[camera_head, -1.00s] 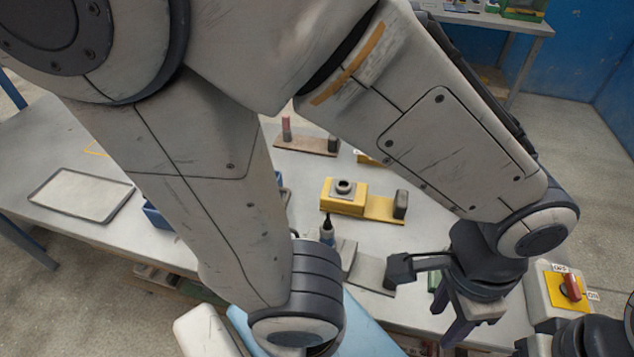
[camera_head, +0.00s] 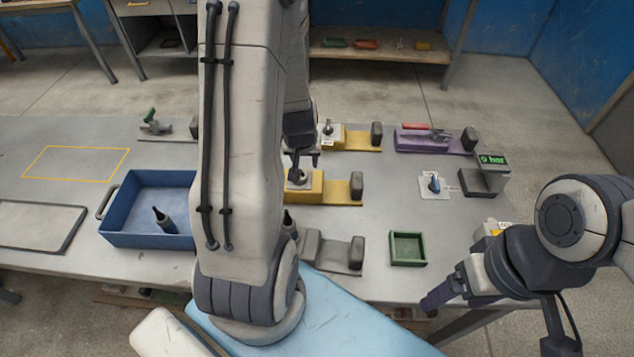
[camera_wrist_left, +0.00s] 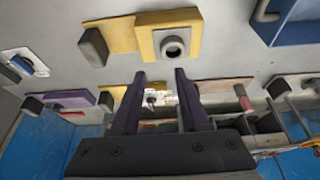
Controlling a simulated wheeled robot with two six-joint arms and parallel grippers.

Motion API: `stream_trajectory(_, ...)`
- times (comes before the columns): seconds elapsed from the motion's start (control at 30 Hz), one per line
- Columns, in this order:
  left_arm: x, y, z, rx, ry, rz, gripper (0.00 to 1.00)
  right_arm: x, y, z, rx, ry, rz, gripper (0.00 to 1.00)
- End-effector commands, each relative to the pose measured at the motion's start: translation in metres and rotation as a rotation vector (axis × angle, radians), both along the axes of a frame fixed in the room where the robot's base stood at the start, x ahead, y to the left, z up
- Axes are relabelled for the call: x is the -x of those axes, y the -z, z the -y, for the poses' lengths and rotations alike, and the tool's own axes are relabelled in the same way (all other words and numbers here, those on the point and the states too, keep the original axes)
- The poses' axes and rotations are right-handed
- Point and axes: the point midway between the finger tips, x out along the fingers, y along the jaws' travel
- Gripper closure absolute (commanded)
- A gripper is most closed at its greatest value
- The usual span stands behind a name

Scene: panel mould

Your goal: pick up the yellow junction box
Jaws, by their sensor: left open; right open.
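A yellow box (camera_head: 313,187) with a grey plate and round ring fitting on top sits on a yellow base with a dark post, mid-table. It also shows in the left wrist view (camera_wrist_left: 191,24). A second yellow block (camera_head: 329,142) with a small switch-like part stands behind it. My left gripper (camera_head: 302,160) is open and empty, near and above the ringed box; its own arm partly covers that box. In the left wrist view, the open fingers (camera_wrist_left: 160,73) point just beside the ringed box. My right gripper (camera_head: 432,303) is open, at the table's front right.
A blue bin (camera_head: 150,240) with a dark bottle-like item stands left of my arm. A grey fixture (camera_head: 336,252), a green tray (camera_head: 408,262), a purple fixture (camera_head: 430,146) and a meter with a green display (camera_head: 485,180) stand around. The table between green tray and meter is mostly clear.

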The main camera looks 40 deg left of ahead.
Motion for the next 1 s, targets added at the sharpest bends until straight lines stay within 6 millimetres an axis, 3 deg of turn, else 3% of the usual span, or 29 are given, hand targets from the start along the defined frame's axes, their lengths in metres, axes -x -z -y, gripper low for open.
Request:
stream_trajectory(0.3,-0.012,0.043,-0.016,-0.007,-0.018,0.000,0.55,0.000,0.012,0.000,0.000,0.000,0.000,0.23)
stream_trajectory(0.53,-0.017,0.057,-0.018,-0.006,-0.017,0.000,0.55,0.000,0.010,0.000,0.000,0.000,0.000,0.23)
stream_trajectory(0.83,-0.028,0.092,-0.024,-0.005,-0.016,-0.001,0.55,0.000,0.003,0.000,0.000,0.000,0.000,0.23)
stream_trajectory(1.0,-0.031,0.098,-0.026,-0.006,-0.017,0.003,0.55,0.000,0.003,0.000,0.000,0.000,0.000,0.23)
